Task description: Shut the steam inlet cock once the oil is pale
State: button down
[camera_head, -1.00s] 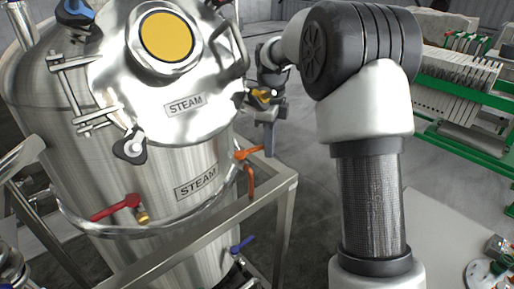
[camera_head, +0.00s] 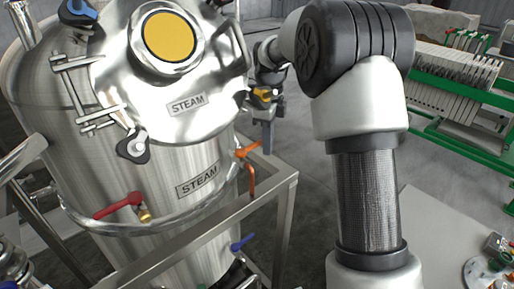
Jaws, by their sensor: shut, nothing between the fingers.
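The steel tank (camera_head: 60,150) has a round sight glass (camera_head: 169,37) in its lid, filled with an even golden yellow. One STEAM plate (camera_head: 187,105) is on the lid and another STEAM plate (camera_head: 198,182) is on the tank wall. A cock with a red lever (camera_head: 118,206) and brass body sits to the left of that plate. My gripper (camera_head: 267,142) points down just behind and right of the orange lever, shut and empty. Its fingertips are partly hard to make out.
A blue-handled valve (camera_head: 242,243) is low on the tank. A steel frame rail (camera_head: 225,226) runs in front of the tank. A green-railed plate press (camera_head: 455,80) stands at the back right. Grey floor lies open between.

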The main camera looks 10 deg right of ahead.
jog(key=shift+r, duration=0.15)
notch_tip(320, 180, up, 7)
jog(key=p, duration=0.4)
dwell(0.5)
dwell(0.4)
